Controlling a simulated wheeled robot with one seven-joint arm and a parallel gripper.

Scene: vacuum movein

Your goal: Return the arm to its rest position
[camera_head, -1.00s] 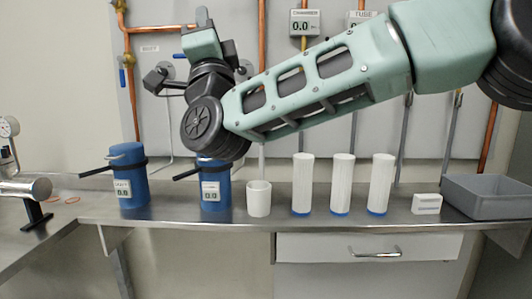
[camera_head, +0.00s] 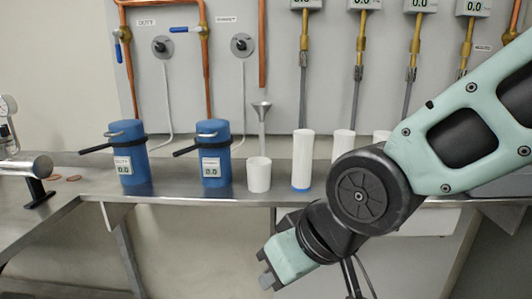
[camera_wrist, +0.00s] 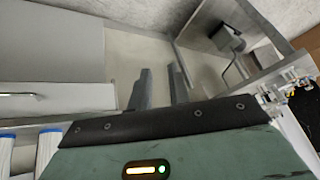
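My arm reaches in from the right in the head view and bends down at its elbow. My gripper (camera_head: 270,266) hangs in front of the bench, below the height of its top and clear of the items there. In the wrist view my gripper (camera_wrist: 160,84) shows two dark fingers standing apart with an empty gap between them. It is open and holds nothing.
Two blue canisters (camera_head: 127,165) with dark handles, a white cup (camera_head: 259,176) and white cylinders (camera_head: 302,163) stand on the metal bench (camera_head: 180,194). My arm partly covers the right-hand cylinders. A drawer (camera_wrist: 50,95) shows in the wrist view.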

